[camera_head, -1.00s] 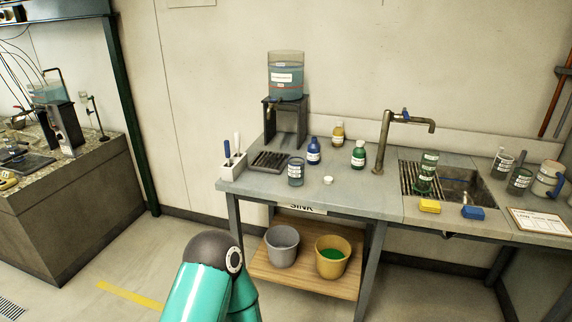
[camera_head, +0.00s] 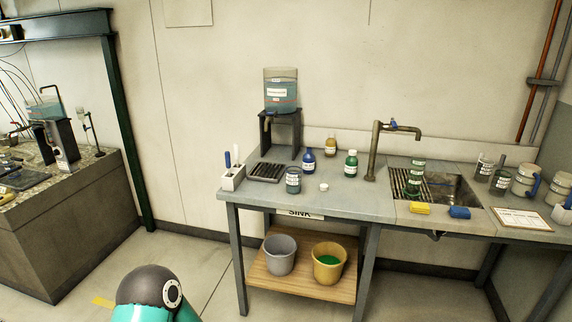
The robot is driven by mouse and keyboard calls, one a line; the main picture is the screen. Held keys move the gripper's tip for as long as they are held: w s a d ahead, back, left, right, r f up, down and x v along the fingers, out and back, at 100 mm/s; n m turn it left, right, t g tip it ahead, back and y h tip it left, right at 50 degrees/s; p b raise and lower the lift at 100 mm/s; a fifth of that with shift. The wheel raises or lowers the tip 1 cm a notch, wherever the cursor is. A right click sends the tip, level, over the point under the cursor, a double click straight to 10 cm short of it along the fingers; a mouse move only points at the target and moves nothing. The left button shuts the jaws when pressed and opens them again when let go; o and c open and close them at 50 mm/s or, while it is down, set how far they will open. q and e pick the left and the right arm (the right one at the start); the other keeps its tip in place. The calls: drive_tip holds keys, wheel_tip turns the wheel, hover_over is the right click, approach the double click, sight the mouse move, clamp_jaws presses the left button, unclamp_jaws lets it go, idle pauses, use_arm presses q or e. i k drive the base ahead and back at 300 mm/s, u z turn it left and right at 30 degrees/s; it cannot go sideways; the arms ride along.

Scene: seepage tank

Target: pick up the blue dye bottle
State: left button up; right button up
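The blue dye bottle (camera_head: 308,161) stands upright on the grey sink bench (camera_head: 350,205), with a white label on its front. It is between the dark drain rack and the green bottle (camera_head: 351,164). An amber bottle (camera_head: 330,146) stands behind it to the right. A glass beaker (camera_head: 293,180) is in front of it to the left, and a small white cap (camera_head: 323,187) lies in front. Only a dark and teal link of my arm shows at the bottom left. Neither gripper is in view.
A water tank (camera_head: 280,92) sits on a dark stand at the bench's back left. A faucet (camera_head: 374,150) and sink (camera_head: 450,189) are to the right, with yellow and blue sponges at the front edge. Two buckets, grey (camera_head: 279,256) and yellow (camera_head: 328,264), stand on the lower shelf.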

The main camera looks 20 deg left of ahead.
sight(309, 158)
drive_tip(key=u, duration=0.1)
drive_tip(key=i, duration=1)
drive_tip(key=z, duration=0.05)
